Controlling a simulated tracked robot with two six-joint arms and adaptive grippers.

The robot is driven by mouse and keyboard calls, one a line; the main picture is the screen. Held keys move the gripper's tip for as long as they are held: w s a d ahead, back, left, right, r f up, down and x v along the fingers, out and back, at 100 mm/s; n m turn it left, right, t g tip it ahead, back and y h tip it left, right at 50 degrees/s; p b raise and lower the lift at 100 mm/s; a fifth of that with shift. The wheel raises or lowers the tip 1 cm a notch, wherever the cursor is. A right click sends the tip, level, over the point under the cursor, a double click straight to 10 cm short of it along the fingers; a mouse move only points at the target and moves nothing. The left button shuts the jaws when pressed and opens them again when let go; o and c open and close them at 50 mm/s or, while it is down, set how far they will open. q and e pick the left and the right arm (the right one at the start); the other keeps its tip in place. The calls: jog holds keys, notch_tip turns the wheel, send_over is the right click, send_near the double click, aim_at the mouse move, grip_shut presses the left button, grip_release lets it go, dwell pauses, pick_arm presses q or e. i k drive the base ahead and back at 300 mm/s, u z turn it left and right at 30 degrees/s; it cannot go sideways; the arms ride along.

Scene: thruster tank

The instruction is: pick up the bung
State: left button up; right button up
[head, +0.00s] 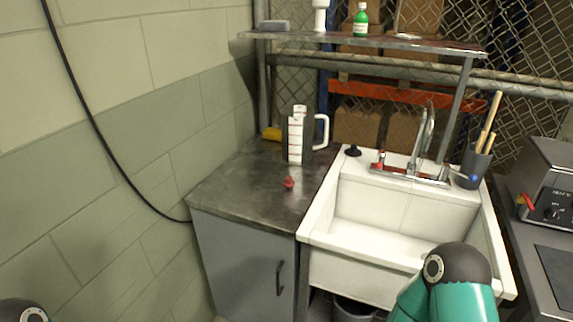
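A small red piece (288,182), which looks like a bung, lies on the dark worktop (235,192) in front of a measuring jug. A small black stopper-like piece (353,150) stands on the back left rim of the sink; I cannot tell for sure which of the two is the bung. Neither gripper is in view. Only a teal and black part of my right arm shows at the bottom right, and a small part of my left arm at the bottom left corner.
The grey jug (295,140) with a white handle stands behind the red piece, with a yellow object (271,134) beside it. The white sink (385,207) with taps (410,176) is to the right. A shelf (365,42) hangs above. The worktop's front left is clear.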

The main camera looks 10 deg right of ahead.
aim_at(288, 184)
jog(key=z, duration=0.2)
jog(key=i, duration=0.5)
jog(key=u, duration=1.45)
jog(key=i, duration=0.55)
jog(key=z, duration=2.95)
